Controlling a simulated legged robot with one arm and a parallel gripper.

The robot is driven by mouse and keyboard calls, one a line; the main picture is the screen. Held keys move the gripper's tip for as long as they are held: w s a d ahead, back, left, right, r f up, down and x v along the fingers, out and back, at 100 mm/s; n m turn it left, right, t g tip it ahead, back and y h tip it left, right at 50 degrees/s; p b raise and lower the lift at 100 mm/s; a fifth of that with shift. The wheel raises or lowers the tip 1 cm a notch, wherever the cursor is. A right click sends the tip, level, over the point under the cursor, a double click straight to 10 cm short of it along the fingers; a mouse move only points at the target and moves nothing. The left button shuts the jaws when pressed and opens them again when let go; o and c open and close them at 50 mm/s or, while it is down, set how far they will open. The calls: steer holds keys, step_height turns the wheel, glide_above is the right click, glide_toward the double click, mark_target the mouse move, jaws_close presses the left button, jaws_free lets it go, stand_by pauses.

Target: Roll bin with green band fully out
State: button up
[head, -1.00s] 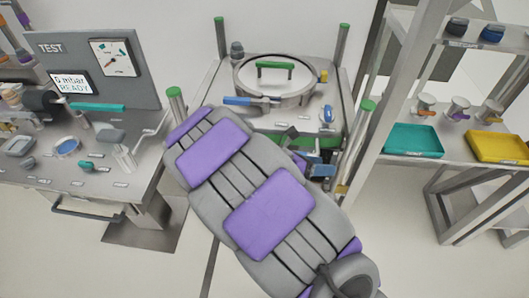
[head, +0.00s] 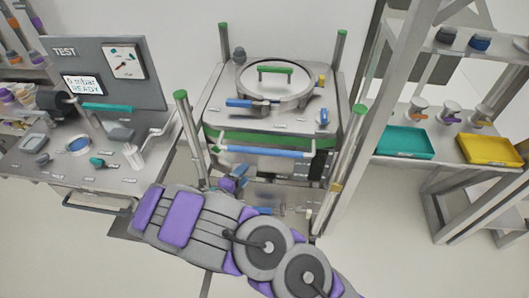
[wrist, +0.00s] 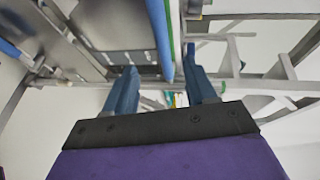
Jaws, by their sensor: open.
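The bin with the green band (head: 215,137) is a boxy metal bin with a round lid (head: 290,93), standing between four green-capped posts at the centre of the head view. A blue bar handle (head: 265,152) with pale ends crosses its front just below the band. My gripper (head: 238,176) is below the left half of this handle, partly hidden by my arm. In the wrist view my gripper (wrist: 161,85) is open, its two blue fingers apart. A blue bar (wrist: 157,35) with a green edge shows ahead between them; I cannot tell whether they touch it.
A metal bench (head: 50,165) with a TEST panel (head: 110,75) stands at left. A metal shelf rack at right holds a teal tray (head: 405,142) and a yellow tray (head: 490,149). Frame posts (head: 190,130) flank the bin closely. The pale floor at lower right is clear.

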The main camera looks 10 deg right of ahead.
mark_target(265, 152)
steer(key=b+x, duration=0.2)
steer(key=x, duration=1.4)
steer(key=shift+w, duration=0.1)
steer(key=shift+c, duration=0.4)
steer(key=shift+f, duration=0.1)
jaws_close()
